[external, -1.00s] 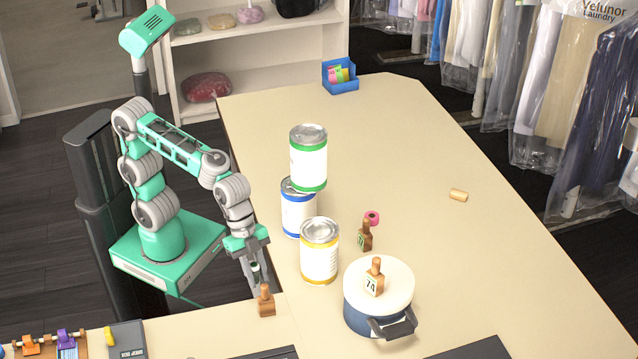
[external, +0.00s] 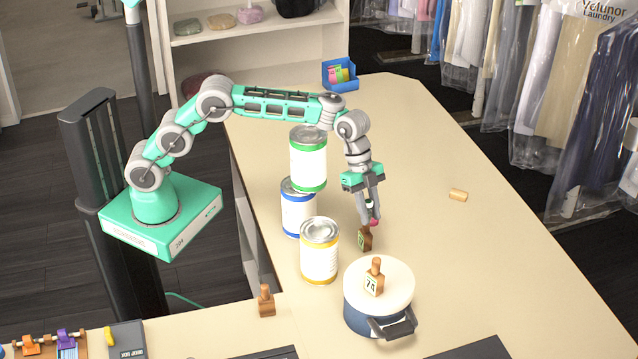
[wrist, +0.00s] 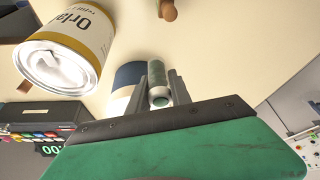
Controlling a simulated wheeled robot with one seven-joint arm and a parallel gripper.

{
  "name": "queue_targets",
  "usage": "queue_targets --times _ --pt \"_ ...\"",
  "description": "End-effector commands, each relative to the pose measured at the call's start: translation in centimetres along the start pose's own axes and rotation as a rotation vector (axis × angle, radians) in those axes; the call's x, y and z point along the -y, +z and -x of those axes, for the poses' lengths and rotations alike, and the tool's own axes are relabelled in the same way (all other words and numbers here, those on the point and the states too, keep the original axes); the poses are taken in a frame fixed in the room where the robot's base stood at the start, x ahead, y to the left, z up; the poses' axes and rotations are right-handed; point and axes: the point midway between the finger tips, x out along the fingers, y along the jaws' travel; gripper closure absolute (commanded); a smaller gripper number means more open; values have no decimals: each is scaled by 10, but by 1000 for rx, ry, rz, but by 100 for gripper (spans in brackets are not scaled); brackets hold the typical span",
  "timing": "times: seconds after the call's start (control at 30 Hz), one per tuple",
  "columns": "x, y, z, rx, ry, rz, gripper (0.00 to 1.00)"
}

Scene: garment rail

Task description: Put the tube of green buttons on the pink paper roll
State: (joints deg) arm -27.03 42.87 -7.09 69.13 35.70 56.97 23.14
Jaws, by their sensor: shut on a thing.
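My gripper (external: 371,215) points down over the table, just right of the cans. It is shut on the tube of green buttons (wrist: 158,92), a small clear tube with green inside and a pale end, held between the fingers in the wrist view. The tube (external: 369,205) shows only as a small pale and green bit in the external view. The pink paper roll (external: 374,222) is right at the fingertips, partly covered by them. I cannot tell whether the tube touches the roll. The roll is hidden in the wrist view.
A wooden stamp (external: 365,240) stands close in front of the roll. Left are a yellow-banded can (external: 319,252) and a green-banded can (external: 308,160) above a blue-banded can (external: 298,212). A lidded pot (external: 378,310) bears another stamp (external: 375,278). The table's right is mostly clear.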

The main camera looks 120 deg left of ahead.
Motion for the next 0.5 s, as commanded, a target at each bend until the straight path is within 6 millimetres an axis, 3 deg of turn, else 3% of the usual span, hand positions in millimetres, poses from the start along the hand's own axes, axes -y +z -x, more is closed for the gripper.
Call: queue_targets --times 0.03,0.2,0.37,0.5 --pt "24 20 0 0 -5 12 100" --pt "83 77 9 0 -11 26 100" --pt "114 115 17 1 -15 34 100" --pt "120 123 20 0 -15 35 100"
